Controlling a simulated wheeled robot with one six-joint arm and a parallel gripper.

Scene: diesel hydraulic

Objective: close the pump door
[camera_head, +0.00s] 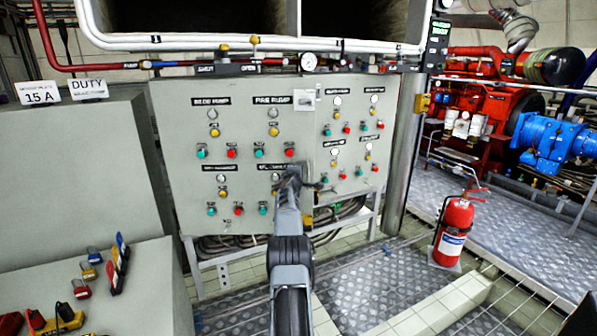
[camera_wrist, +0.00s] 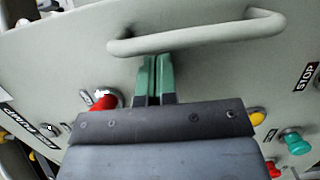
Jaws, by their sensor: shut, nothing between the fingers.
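The grey pump panel (camera_head: 235,110) stands ahead in the head view, with labels, lamps and green and red buttons. A vertical seam runs down between its left and right parts; I cannot tell which part is ajar. In the wrist view the grey panel face (camera_wrist: 60,65) fills most of the picture, with a grey bar handle (camera_wrist: 200,36) across the top. My gripper (camera_wrist: 157,62) is shut and empty, its green fingertips at the handle's lower edge. I cannot tell whether they touch it. In the head view my arm hides the fingertips.
A red button (camera_wrist: 105,100) and a green button (camera_wrist: 295,141) flank my gripper. A grey desk (camera_head: 130,285) with padlocks stands at the left. A fire extinguisher (camera_head: 453,232) stands right of the cabinet. Checker-plate floor (camera_head: 355,265) is clear before the panel.

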